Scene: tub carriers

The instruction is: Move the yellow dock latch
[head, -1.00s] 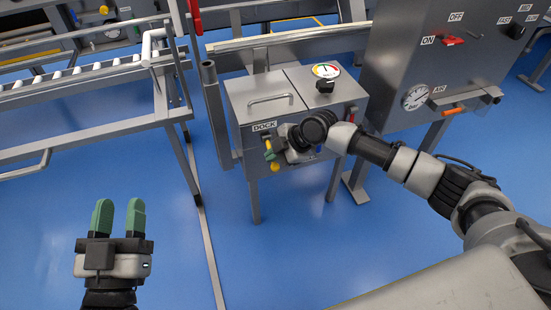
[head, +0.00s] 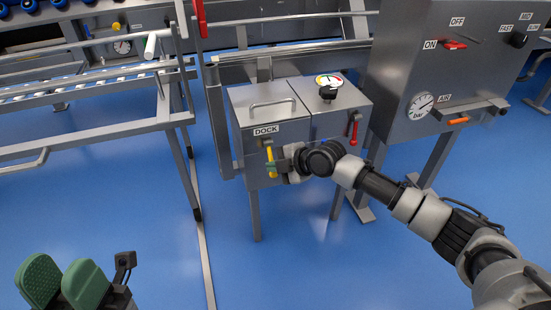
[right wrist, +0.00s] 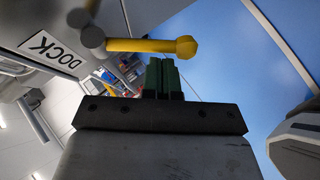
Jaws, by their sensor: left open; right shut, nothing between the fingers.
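The yellow dock latch (head: 270,154) is a short bar on the front of the grey cabinet, under the DOCK label (head: 265,130). In the head view it hangs nearly straight down from its pivot. In the right wrist view the latch (right wrist: 150,46) crosses just beyond my fingertips, with a rounded knob at its right end. My right gripper (head: 272,167) is shut and empty, beside the latch's lower part; its green fingers (right wrist: 162,72) are together. I cannot tell whether they touch the latch. My left gripper (head: 62,283) is open and empty at the lower left, far from the cabinet.
The cabinet (head: 250,103) has a red handle (head: 354,128) and a dial gauge (head: 329,80). A control box (head: 440,75) with ON/OFF and AIR controls stands to the right. A roller conveyor (head: 100,125) is at the left. Blue floor lies clear in front.

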